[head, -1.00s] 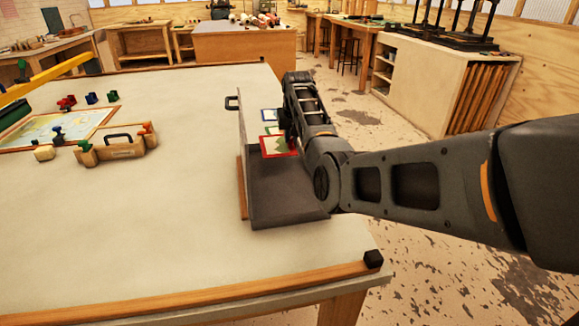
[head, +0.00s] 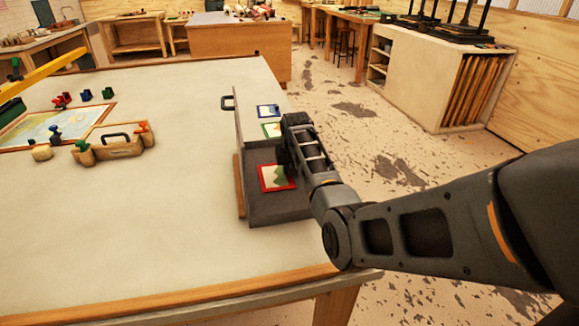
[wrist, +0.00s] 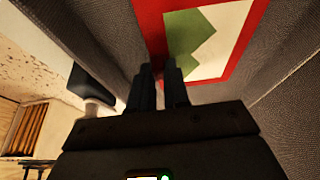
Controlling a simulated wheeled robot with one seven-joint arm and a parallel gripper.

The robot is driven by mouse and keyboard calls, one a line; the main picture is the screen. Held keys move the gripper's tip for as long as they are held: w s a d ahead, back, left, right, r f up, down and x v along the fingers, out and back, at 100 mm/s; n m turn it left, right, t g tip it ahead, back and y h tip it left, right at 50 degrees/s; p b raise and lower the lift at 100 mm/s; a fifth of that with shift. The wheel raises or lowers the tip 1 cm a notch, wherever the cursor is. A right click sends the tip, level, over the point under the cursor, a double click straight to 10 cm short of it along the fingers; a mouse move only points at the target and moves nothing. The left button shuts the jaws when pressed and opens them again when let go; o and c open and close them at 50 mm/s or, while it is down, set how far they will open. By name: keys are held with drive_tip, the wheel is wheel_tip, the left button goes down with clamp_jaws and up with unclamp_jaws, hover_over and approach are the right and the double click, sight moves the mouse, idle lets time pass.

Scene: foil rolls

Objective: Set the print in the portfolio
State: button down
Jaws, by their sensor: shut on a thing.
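The print (head: 277,177) has a red border and green shapes on a pale ground. My gripper (wrist: 160,72) is shut on its edge in the wrist view, where the print (wrist: 235,50) lies between dark grey textured surfaces. The portfolio (head: 262,212) is a dark grey case with a raised left side, at the table's right edge. The print is over its near section; I cannot tell whether it touches the bottom. My arm hides the fingertips in the head view.
A wooden carrier (head: 115,148) with a dark handle, a framed map (head: 45,128) and several small coloured blocks are on the left of the table (head: 160,210). The table's middle is clear.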

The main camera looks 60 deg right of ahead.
drive_tip(key=shift+f, duration=0.15)
drive_tip(key=c, duration=1.1)
unclamp_jaws()
drive_tip(key=shift+r, duration=0.25)
drive_tip(key=v, duration=1.2)
drive_tip(key=shift+f, duration=0.1)
